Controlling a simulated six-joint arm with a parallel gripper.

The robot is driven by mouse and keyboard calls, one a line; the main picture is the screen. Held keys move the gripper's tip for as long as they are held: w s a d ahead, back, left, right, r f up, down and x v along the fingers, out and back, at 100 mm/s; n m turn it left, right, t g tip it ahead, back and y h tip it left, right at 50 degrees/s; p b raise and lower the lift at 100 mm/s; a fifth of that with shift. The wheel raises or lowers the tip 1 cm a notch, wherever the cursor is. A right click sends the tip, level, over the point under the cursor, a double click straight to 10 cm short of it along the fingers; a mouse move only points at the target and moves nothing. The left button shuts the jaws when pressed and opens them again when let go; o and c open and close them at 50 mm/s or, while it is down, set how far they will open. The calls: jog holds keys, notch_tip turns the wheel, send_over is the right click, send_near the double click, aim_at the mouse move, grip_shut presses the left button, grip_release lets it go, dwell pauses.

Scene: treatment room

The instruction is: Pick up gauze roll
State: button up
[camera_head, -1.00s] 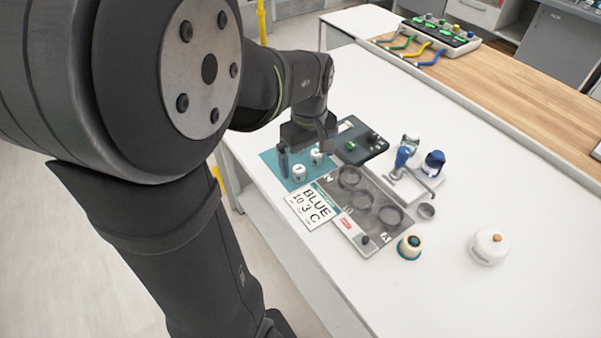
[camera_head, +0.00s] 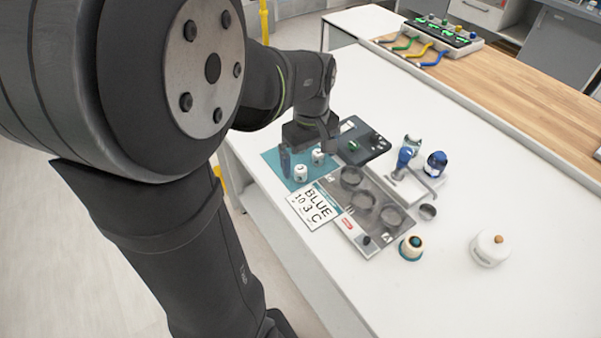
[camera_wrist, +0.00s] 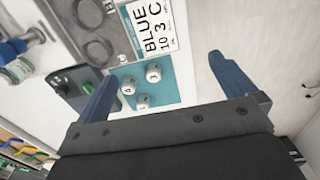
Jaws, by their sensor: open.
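Several small white numbered rolls, apparently the gauze rolls, stand on a teal mat (camera_head: 272,158). In the wrist view I make out a roll marked 4 (camera_wrist: 128,86), one marked 3 (camera_wrist: 153,73) and a third roll marked 2 (camera_wrist: 142,102). Two rolls show in the head view, a nearer one (camera_head: 300,173) and a farther one (camera_head: 318,156). My gripper (camera_wrist: 161,69) is open and empty, with its two blue fingers spread to either side of the rolls in the picture. In the head view my gripper (camera_head: 307,153) hangs over the mat's far part. I cannot tell its exact height.
A "BLUE 10 3 C" card (camera_head: 312,206) lies beside a grey tray (camera_head: 346,220) with round recesses. A dark device (camera_head: 372,142) lies just behind the mat. A blue-topped bottle (camera_head: 435,164) and a white jar (camera_head: 490,248) stand right.

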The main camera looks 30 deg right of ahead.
jog(key=shift+c, duration=0.2)
jog(key=c, duration=0.9)
jog(key=shift+o, duration=0.2)
notch_tip(320, 180, up, 2)
jog(key=m, duration=1.6)
send_over(301, 168)
jog(key=f, duration=1.1)
jog(key=shift+s+a, duration=0.15)
jog(key=shift+s, duration=0.2)
jog(key=shift+w+f, duration=0.15)
jog(key=shift+f, duration=1.4)
jog(key=shift+w+f, duration=0.1)
jog(key=shift+f, duration=1.4)
